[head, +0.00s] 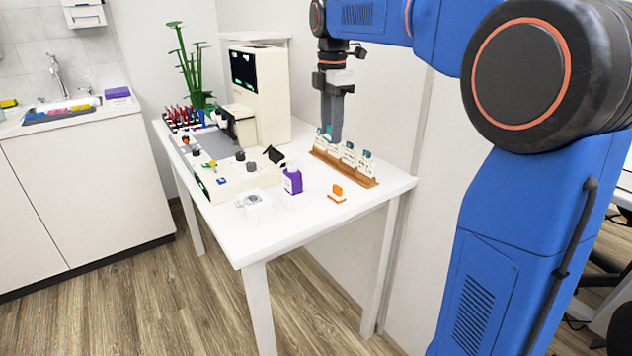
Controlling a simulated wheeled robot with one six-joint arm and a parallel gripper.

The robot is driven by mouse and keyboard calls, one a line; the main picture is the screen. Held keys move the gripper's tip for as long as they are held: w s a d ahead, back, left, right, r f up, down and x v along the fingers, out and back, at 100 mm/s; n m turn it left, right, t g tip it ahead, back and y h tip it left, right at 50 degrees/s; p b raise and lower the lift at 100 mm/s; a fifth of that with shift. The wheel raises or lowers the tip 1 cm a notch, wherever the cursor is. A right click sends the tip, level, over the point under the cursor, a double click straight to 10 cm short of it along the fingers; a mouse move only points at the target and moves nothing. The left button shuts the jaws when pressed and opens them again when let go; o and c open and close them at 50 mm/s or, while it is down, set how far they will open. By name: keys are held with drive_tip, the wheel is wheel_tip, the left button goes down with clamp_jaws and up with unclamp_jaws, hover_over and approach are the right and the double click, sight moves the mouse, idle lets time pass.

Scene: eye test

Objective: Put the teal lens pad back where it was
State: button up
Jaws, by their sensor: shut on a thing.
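My gripper (331,136) points straight down over the far-left end of a wooden rack (362,180). It is shut on a small teal piece, the teal lens pad (327,131), which is mostly hidden by the fingers. The rack stands near the table's back edge, by the wall. It holds a row of white pieces, several with teal parts (366,155). I cannot tell whether the held pad touches the rack.
A beige machine (260,90), a control panel (228,178) and a green plant (190,70) are at left. The front right of the table is clear.

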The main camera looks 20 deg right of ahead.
sight(313, 181)
drive_tip(key=shift+w+a+f+n, duration=0.15)
drive_tip(key=shift+a+f+n, duration=0.45)
drive_tip(key=shift+f, duration=1.35)
drive_tip(key=shift+w+a+f+n, duration=0.15)
drive_tip(key=shift+a+f, duration=0.8)
drive_tip(key=shift+f, duration=0.95)
drive_tip(key=shift+w+a+f+n, duration=0.25)
drive_tip(key=shift+a+f, duration=0.55)
drive_tip(key=shift+f, duration=1.15)
drive_tip(key=shift+f, duration=0.1)
drive_tip(key=o, duration=1)
drive_tip(key=shift+o, duration=0.2)
wheel_tip(313, 181, up, 12)
